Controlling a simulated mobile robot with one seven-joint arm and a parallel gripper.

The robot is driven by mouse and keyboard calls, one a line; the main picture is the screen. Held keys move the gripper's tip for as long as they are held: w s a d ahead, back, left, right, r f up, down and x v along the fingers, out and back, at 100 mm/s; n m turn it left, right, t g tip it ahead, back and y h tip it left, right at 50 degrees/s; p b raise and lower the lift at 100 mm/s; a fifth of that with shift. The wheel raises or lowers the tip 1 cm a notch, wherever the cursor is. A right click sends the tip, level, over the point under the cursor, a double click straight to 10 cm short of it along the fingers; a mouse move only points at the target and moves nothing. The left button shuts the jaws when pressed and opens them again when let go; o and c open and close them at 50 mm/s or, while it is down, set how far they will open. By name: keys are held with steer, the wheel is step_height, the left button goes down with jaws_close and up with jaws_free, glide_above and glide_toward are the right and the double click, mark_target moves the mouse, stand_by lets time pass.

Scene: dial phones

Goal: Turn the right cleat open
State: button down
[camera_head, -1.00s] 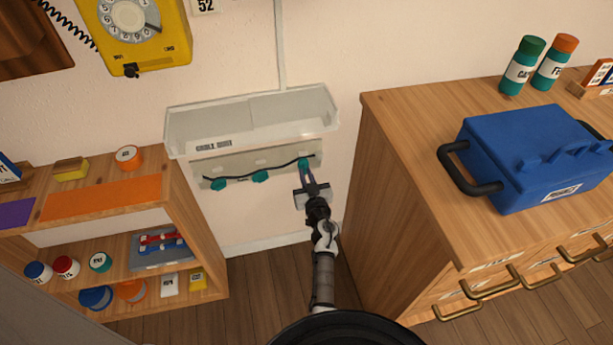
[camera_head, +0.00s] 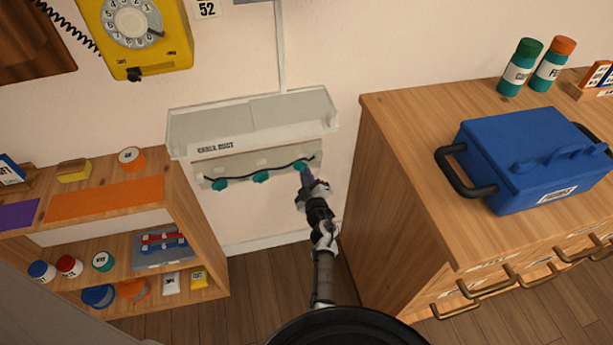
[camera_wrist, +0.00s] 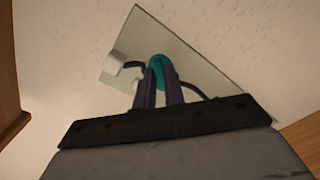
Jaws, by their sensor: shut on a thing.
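Three teal cleats sit in a row on a pale wall panel (camera_head: 236,172) below the white cable duct, with a black cable running along them. The right cleat (camera_head: 300,165) is at my gripper (camera_head: 305,176); the middle cleat (camera_head: 260,177) and the left cleat (camera_head: 219,184) stand free. In the wrist view the right cleat (camera_wrist: 159,67) shows between and beyond the dark fingers of my gripper (camera_wrist: 159,75), which are shut on it. The fingers hide part of the cleat, so its exact turn is hard to tell. The black cable (camera_wrist: 190,88) runs out to its right.
The white cable duct (camera_head: 250,122) juts out just above the panel. A wooden drawer cabinet (camera_head: 400,200) with a blue box (camera_head: 530,155) stands close on the right. A wooden shelf (camera_head: 190,230) stands on the left. Floor between them is free.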

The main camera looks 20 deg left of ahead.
steer(key=n+b, duration=0.2)
steer(key=n, duration=1.2)
stand_by(0.4)
steer(key=c, duration=1.5)
jaws_free()
steer(key=v, duration=1.4)
steer(key=shift+p, duration=0.4)
